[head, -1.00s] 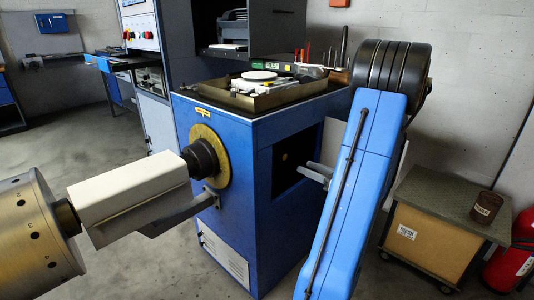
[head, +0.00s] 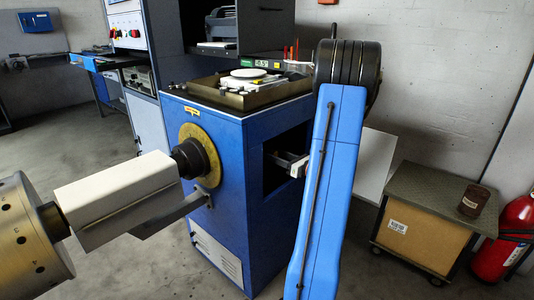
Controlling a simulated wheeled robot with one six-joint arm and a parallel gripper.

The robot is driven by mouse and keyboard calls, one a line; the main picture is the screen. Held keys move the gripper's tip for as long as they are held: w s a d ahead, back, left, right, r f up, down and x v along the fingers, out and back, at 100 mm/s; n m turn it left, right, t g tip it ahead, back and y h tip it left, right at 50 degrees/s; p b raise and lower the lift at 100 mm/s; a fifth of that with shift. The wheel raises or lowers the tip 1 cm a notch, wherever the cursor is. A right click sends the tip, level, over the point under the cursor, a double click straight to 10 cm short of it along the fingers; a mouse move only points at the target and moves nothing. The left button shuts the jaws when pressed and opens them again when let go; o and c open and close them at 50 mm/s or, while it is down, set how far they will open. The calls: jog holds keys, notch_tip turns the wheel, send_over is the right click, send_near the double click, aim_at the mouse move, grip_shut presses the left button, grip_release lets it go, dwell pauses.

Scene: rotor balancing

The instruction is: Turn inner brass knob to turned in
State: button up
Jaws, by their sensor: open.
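The inner brass knob is not discernible now. The dark opening (head: 274,179) in the right side of the blue machine cabinet (head: 222,225) is where my gripper is. My gripper (head: 279,157) shows as grey fingers reaching left into this opening, with a pale part behind them at its right edge. The jaws are open, and nothing is seen between them. My blue arm link hides the rest of the gripper and the right edge of the opening. I cannot tell whether the fingers touch anything inside.
A rotor shaft with a pale block (head: 113,196) and a brass drum (head: 30,240) juts left from the yellow disc (head: 203,155). A tray (head: 233,98) lies on the cabinet top. A pale panel (head: 375,165), a wooden-sided cart (head: 420,232) and a red extinguisher (head: 505,240) stand right.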

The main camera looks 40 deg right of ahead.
jog(key=shift+w+a, duration=0.15)
jog(key=shift+w, duration=1.1)
jog(key=shift+w+a, duration=0.15)
jog(key=shift+w, duration=1.1)
jog(key=c, duration=1.1)
jog(key=shift+o, duration=0.2)
